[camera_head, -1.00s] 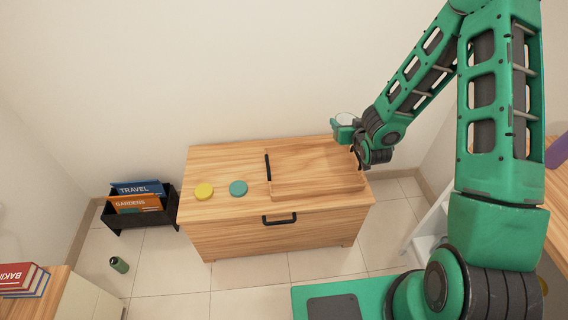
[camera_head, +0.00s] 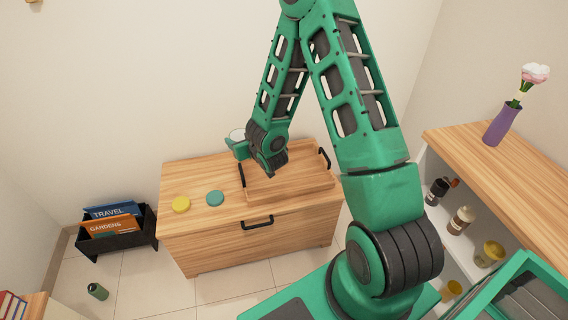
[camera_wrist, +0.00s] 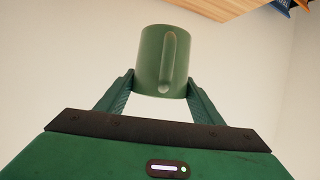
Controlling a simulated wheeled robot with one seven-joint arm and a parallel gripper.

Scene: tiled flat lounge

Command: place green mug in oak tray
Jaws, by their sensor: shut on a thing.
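The green mug (camera_wrist: 153,70) is between the two fingers of my gripper (camera_wrist: 161,84), its handle facing the wrist camera. In the head view the mug (camera_head: 237,134) shows a pale round opening and is held in the air, in front of the wall. My gripper is shut on it, near the tray's back left corner in the picture. The oak tray (camera_head: 294,195) lies on the wooden cabinet (camera_head: 290,228), with a black handle at each end. My wrist hides part of the tray's back left; its visible floor is empty.
A yellow disc (camera_head: 181,204) and a teal disc (camera_head: 215,198) lie on the cabinet left of the tray. A black book rack (camera_head: 118,236) and a green bottle (camera_head: 97,291) are on the floor at left. A shelf unit (camera_head: 470,170) with a purple vase (camera_head: 502,124) stands at right.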

